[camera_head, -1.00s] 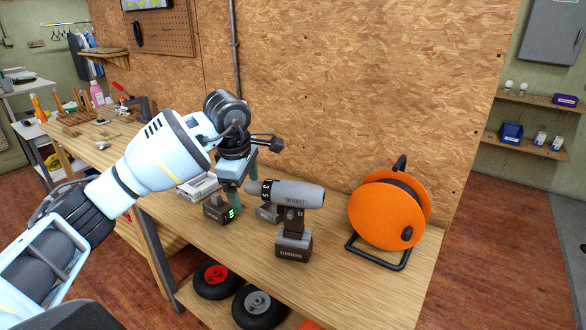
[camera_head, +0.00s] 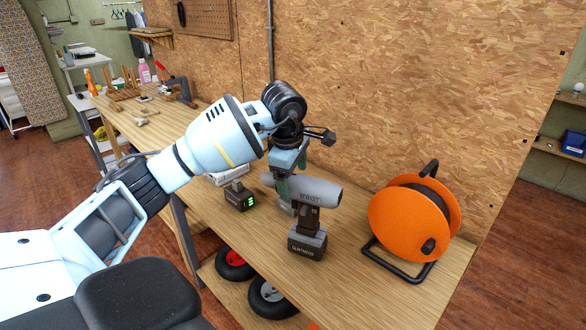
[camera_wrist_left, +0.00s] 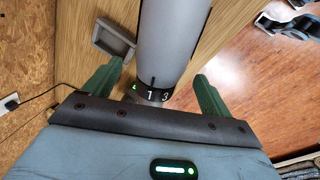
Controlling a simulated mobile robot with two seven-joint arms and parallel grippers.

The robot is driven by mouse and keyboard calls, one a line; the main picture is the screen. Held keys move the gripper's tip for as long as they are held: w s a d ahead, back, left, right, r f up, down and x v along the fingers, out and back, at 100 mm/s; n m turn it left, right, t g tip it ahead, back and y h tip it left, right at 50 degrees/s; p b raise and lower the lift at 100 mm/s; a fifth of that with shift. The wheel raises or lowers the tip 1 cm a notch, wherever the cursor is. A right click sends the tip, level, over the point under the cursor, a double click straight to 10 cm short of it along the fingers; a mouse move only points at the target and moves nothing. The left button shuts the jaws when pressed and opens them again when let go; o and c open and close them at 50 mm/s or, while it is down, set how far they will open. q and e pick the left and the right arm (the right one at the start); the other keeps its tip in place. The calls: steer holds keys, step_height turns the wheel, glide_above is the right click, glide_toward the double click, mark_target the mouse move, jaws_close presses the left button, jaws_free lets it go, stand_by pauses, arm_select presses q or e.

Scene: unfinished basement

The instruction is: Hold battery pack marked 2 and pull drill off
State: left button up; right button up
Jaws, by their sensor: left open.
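A grey drill (camera_head: 318,190) stands upright on the wooden bench, with a dark battery pack (camera_head: 306,246) under its handle. No number 2 is legible on that pack. A separate dark pack with green lights (camera_head: 241,200) sits to its left. My left gripper (camera_head: 291,178) is just behind the drill's body, green fingers pointing down, open and empty. In the left wrist view, the drill's grey barrel (camera_wrist_left: 175,35) and numbered collar (camera_wrist_left: 156,92) show between the spread fingers (camera_wrist_left: 158,75). I cannot tell whether they touch it. The handle and battery are hidden there. My right gripper is out of view.
An orange cable reel (camera_head: 405,217) stands right of the drill, near the chipboard wall (camera_head: 410,70). A small grey open part (camera_wrist_left: 113,38) lies on the bench by the barrel. Wheels (camera_head: 270,297) sit on the lower shelf. The bench front (camera_head: 370,300) is clear.

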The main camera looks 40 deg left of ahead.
arm_select(q)
steer(key=shift+x, duration=2.75)
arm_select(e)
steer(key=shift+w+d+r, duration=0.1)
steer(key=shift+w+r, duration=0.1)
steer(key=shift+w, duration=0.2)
arm_select(q)
steer(key=c, duration=1.8)
steer(key=o, duration=1.8)
steer(key=v, duration=0.8)
steer(key=shift+f, duration=0.1)
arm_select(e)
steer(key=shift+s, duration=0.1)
